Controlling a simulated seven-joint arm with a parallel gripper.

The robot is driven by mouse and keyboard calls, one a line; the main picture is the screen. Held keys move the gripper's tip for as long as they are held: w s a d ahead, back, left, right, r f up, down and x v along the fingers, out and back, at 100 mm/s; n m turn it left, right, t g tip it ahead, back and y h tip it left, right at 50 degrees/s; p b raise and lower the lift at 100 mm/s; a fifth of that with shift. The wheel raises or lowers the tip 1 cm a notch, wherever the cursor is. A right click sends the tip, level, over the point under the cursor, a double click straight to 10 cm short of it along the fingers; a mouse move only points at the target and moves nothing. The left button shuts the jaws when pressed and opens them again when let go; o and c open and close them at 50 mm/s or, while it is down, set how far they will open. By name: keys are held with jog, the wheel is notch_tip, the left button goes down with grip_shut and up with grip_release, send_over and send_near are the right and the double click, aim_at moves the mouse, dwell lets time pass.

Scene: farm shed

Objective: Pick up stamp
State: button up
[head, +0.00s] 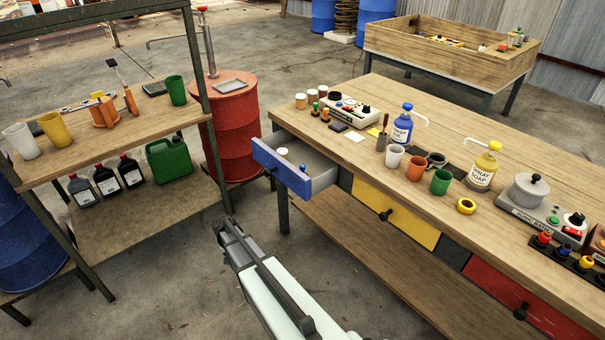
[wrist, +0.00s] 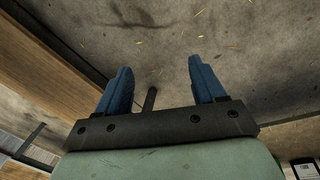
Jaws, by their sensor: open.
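Small stamp-like pieces stand at the far left of the right-hand workbench in the head view: a green-topped one (head: 316,107) and an orange one (head: 325,115). They are close to a dark flat pad (head: 338,127). A small blue-topped piece (head: 303,168) shows inside the open blue drawer (head: 288,181); I cannot tell if it is a stamp. My gripper (head: 228,230) is over the floor, left of the bench and below the drawer. In the wrist view my gripper (wrist: 160,68) has its blue fingers apart with nothing between them; no stamp shows there.
The bench (head: 440,130) also holds a blue pump bottle (head: 402,127), a yellow pump bottle (head: 483,168), cups and a hotplate (head: 540,215). The open drawer juts out toward my arm. A shelf rack (head: 100,135) and red barrel (head: 231,130) stand left. The floor between is clear.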

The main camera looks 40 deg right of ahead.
jog(key=w+d+r+m+t+h, duration=0.1)
jog(key=w+d+r, duration=0.4)
jog(key=w+r, duration=0.3)
jog(key=w+d+r+m+t+h, duration=0.1)
jog(key=w+d+r+m, duration=0.1)
jog(key=w+d+r, duration=0.55)
jog(key=w+d+r+m+t, duration=0.15)
jog(key=w+d+r, duration=0.25)
jog(key=w+r, duration=0.5)
jog(key=d+r+m, duration=0.1)
jog(key=d+r, duration=0.2)
jog(key=s+d+r+m, duration=0.1)
jog(key=d+r+m, duration=0.1)
jog(key=d+r, duration=0.1)
jog(key=s+d+r+m, duration=0.1)
jog(key=d+r+m, duration=0.1)
jog(key=d+r, duration=0.1)
jog(key=shift+d+r, duration=0.25)
jog(key=shift+r, duration=0.35)
jog(key=s+d+m+g+y, duration=0.2)
jog(key=s+d+m, duration=0.4)
jog(key=s, duration=0.5)
jog(key=m+g+y, duration=0.1)
jog(key=m+y, duration=0.1)
jog(key=m, duration=0.4)
send_near(302, 166)
notch_tip(302, 166, down, 12)
jog(key=shift+d+f, duration=0.2)
jog(key=shift+f, duration=0.05)
